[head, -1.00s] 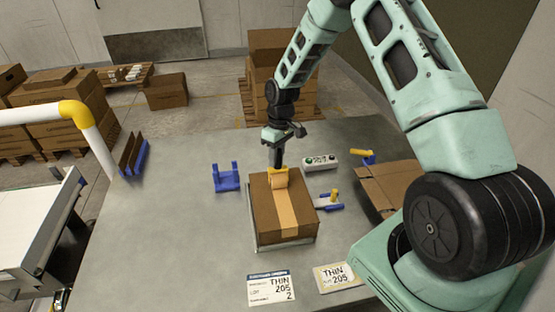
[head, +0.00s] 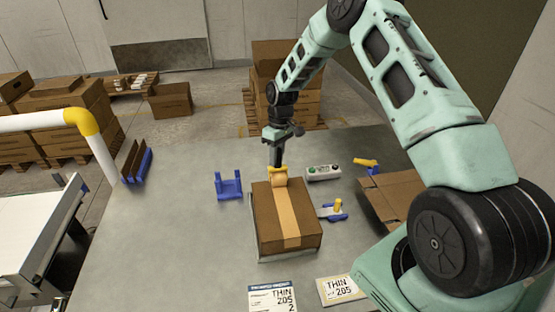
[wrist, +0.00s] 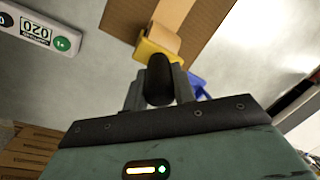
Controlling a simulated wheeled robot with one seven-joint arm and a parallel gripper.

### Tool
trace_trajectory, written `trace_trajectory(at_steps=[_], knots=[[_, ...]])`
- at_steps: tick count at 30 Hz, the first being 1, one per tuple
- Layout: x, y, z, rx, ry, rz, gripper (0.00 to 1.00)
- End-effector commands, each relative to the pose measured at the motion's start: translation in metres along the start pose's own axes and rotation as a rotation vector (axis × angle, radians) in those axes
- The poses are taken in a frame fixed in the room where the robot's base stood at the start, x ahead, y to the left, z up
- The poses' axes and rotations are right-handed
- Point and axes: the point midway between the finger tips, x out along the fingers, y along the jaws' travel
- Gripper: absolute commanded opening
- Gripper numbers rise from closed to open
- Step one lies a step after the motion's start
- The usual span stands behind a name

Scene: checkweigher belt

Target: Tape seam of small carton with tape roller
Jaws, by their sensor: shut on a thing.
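The small brown carton (head: 307,215) sits on the grey table with a strip of tan tape (head: 287,214) along the middle of its top, from the far edge to the near edge. My gripper (head: 276,164) is shut on the yellow tape roller (head: 279,173) at the carton's far edge. The roller's tan roll lies at the far end of the strip; I cannot tell whether it presses on the carton. In the wrist view the yellow roller (wrist: 155,54) shows beyond my fingers, with the carton (wrist: 212,22) behind it.
An empty blue cradle (head: 229,185) stands left of the carton. A blue-and-yellow tool (head: 335,209) lies at its right. A grey button box (head: 323,173) is behind right, and flat cardboard (head: 388,190) lies further right. Label cards (head: 272,297) lie in front.

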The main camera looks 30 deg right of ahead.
Motion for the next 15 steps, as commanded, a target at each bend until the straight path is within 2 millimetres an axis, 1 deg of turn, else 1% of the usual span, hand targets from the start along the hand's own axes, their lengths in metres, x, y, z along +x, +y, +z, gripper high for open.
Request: trace_trajectory(at_steps=[10, 15], knots=[[-0.001, 0.001, -0.001, 0.0, 0.0, 0.0, 0.0], [-0.011, -0.001, -0.001, 0.0, 0.001, 0.0, 0.0]])
